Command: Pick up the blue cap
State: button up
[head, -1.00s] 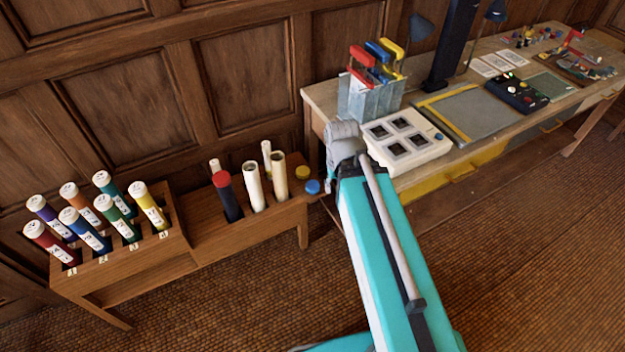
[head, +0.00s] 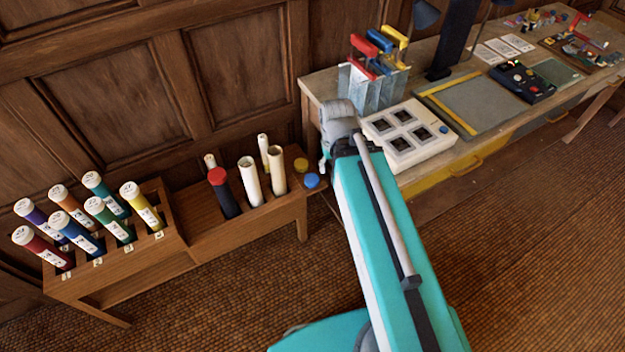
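The blue cap (head: 312,181) is a small round disc at the right end of the low wooden tube bench. It lies just in front of the yellow cap (head: 301,165), close beside it. My turquoise arm reaches up the picture just right of the blue cap, and its grey joint is above and to the right of the cap. Nothing visible is touching the blue cap.
A raised rack at left holds several coloured tubes. The desk at right carries a white box with dark squares (head: 408,150). The carpet in front is clear.

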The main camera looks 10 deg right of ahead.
jog(key=shift+o, duration=0.9)
jog(key=shift+w+f, duration=0.15)
jog(key=shift+f, duration=0.05)
jog(key=shift+o, duration=0.6)
jog(key=shift+w+f+b, duration=0.2)
jog(key=shift+f+b, duration=0.05)
jog(key=shift+b, duration=0.15)
jog(key=w+f+n+b, duration=0.3)
jog(key=w+f+b, duration=2.3)
jog(key=f+b, duration=0.3)
jog(key=shift+w+d+f+n, duration=0.15)
jog(key=shift+w+n, duration=0.15)
jog(key=b, duration=0.9)
send_over(314, 182)
notch_tip(314, 182, down, 9)
jog(key=shift+w+r, duration=0.1)
jog(key=shift+r, duration=0.05)
